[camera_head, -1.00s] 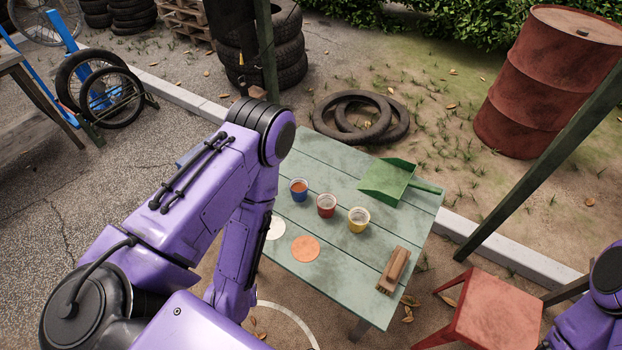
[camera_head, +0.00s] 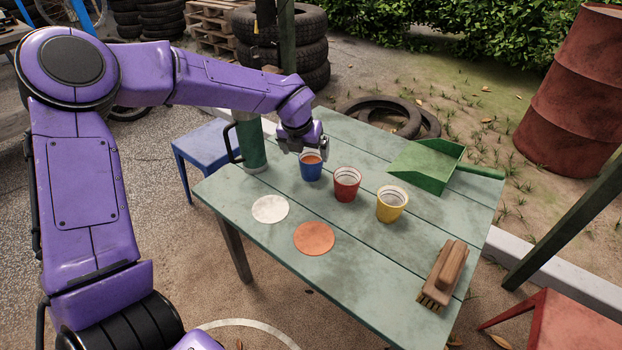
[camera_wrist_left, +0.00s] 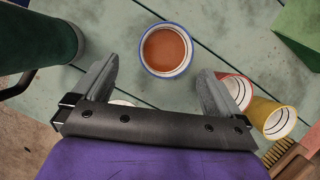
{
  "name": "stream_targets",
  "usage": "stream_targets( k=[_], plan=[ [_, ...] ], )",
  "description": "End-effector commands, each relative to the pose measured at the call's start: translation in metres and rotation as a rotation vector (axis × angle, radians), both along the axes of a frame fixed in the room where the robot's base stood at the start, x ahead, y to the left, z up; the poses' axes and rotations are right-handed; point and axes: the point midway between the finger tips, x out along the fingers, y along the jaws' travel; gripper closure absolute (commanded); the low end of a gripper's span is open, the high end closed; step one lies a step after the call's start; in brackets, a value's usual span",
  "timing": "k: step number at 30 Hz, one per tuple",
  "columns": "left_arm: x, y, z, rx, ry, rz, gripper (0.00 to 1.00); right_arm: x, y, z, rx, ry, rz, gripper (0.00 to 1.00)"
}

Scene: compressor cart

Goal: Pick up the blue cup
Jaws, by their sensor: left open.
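The blue cup (camera_head: 311,168) stands upright on the green plank table, with something orange-brown inside it. In the left wrist view the blue cup (camera_wrist_left: 167,50) is seen from above, beyond the fingertips and centred a little right of the middle of the gap. My left gripper (camera_head: 312,146) is open and empty, just behind and above the cup's rim. Its two fingers show apart in the left wrist view (camera_wrist_left: 157,75). I cannot tell whether a finger touches the cup. My right gripper is not in view.
A red cup (camera_head: 346,184) and a yellow cup (camera_head: 391,204) stand right of the blue cup. A green flask (camera_head: 251,145) with a handle is close on its left. A white disc (camera_head: 270,209), an orange disc (camera_head: 315,238), a brush (camera_head: 444,274) and a green dustpan (camera_head: 428,166) lie on the table (camera_head: 375,275).

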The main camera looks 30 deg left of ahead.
Motion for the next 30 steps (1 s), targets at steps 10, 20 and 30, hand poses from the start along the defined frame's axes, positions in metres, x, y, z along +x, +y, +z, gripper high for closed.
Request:
stream_targets(
  k=[10,20,30],
  plan=[
    [0.028,0.003,-0.050,0.007,0.006,-0.004,0.01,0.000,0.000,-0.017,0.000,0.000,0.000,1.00],
    [0.039,0.005,-0.069,0.005,0.003,-0.005,0.01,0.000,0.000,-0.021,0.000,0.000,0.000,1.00],
    [0.038,0.005,-0.068,0.006,0.004,-0.006,0.61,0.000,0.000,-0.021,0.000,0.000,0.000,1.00]
  ],
)
